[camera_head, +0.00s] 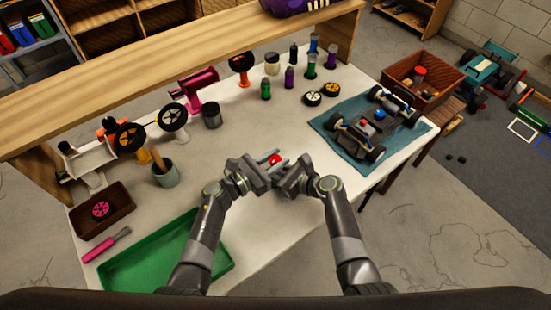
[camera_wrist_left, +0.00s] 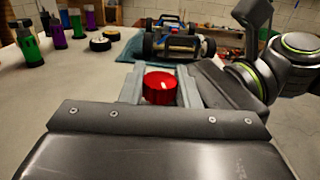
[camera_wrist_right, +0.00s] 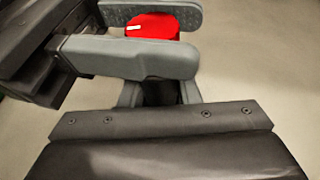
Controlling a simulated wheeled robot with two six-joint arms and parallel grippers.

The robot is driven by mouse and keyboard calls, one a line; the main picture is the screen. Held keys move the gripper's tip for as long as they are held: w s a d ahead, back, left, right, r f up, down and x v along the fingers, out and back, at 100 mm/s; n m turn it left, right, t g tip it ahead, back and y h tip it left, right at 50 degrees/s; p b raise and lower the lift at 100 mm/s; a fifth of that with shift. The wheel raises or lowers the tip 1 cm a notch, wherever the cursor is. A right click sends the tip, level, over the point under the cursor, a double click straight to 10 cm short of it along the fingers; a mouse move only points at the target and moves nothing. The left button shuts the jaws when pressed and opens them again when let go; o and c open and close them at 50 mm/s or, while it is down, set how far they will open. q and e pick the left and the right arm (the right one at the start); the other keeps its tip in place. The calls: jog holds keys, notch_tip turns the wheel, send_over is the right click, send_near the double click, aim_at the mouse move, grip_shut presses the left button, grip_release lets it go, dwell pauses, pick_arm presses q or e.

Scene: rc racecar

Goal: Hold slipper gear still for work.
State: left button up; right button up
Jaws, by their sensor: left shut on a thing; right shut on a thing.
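A red round piece with a ridged side, which I take for the slipper gear (camera_head: 275,159), is held above the white table, between my two grippers. My left gripper (camera_wrist_left: 160,84) is shut on it, with one finger on each side. The right wrist view shows the red piece (camera_wrist_right: 152,26) between the left gripper's two grey fingers. My right gripper (camera_wrist_right: 158,92) comes in crosswise from the other side and meets the same spot. Its fingertips are hidden behind the left gripper's near finger, so its exact contact is not visible.
An RC car chassis (camera_head: 375,115) sits on a blue mat (camera_head: 351,142) at the right. A green tray (camera_head: 165,255) lies front left, beside a pink-handled tool (camera_head: 107,246). A brown tray (camera_head: 124,195) holds a pink wheel-like part. Bottles and wheels line the back.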

pick_arm(q)
jog(key=shift+n+t+y, duration=0.8)
jog(key=shift+t, duration=0.2)
jog(key=o, duration=1)
jog(key=v, duration=1.2)
jog(key=shift+a, duration=0.1)
